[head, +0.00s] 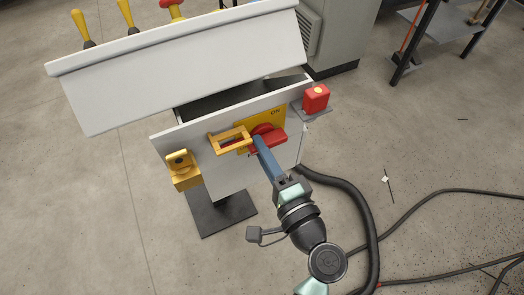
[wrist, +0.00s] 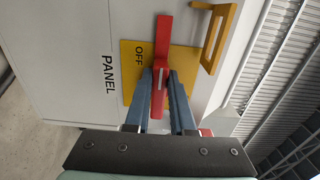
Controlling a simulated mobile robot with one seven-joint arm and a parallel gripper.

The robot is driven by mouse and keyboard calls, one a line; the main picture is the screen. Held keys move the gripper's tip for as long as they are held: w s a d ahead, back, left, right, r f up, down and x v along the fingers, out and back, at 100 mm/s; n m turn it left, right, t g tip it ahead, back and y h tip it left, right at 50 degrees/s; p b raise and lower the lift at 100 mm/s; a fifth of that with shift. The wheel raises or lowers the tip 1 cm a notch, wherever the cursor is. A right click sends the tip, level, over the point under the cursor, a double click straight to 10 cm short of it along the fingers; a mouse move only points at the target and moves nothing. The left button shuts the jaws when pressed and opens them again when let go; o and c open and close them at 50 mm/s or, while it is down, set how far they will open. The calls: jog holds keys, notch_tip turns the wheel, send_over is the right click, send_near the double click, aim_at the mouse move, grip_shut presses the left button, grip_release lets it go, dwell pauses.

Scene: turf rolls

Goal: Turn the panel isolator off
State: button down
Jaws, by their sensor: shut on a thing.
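The isolator's red handle (head: 278,134) sits on a yellow plate (head: 272,114) on the front of the white cabinet, and lies roughly level across it. "ON" shows at the plate's upper right in the head view. In the wrist view the red handle (wrist: 163,40) runs upright in the picture, with "OFF" on the yellow plate (wrist: 131,75) to its left and "PANEL" on the white face beyond. My gripper (head: 257,140), also in the wrist view (wrist: 160,78), is shut on the handle, one blue finger on each side. The fingers hide part of the handle in the head view.
A yellow bracket (head: 231,139) sticks out just left of the handle. A yellow block (head: 183,170) hangs at the cabinet's left edge. A sloped white console (head: 180,65) overhangs above. Black cables (head: 366,215) lie right of my arm.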

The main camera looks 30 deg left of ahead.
dwell(0.4)
jog(key=c, duration=0.8)
grip_release()
jog(key=shift+o, duration=0.2)
jog(key=shift+d, duration=0.1)
jog(key=v, duration=1.3)
